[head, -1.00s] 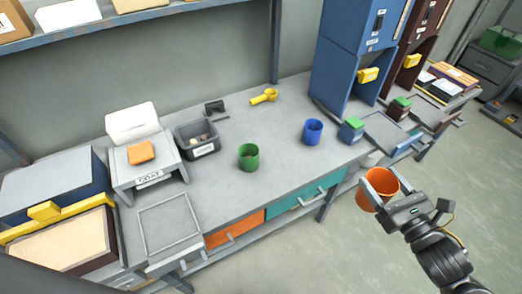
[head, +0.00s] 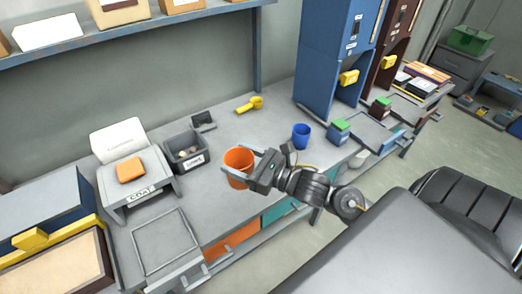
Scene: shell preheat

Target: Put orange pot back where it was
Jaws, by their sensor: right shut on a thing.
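The orange pot (head: 238,160) is held in my right gripper (head: 242,168), whose two fingers are shut on its sides. It looks upright, over the middle of the grey workbench (head: 225,205). I cannot tell whether its base touches the bench. The green pot is not visible now; the orange pot and my gripper cover that area. A blue pot (head: 301,137) stands on the bench to the right of my gripper. My left gripper is out of view.
A grey bin (head: 186,160) with small items stands just left of the orange pot. A yellow scoop (head: 250,104) lies behind. A stand with an orange block (head: 130,169) is further left, and blue (head: 338,65) and brown (head: 401,60) cabinets stand at right.

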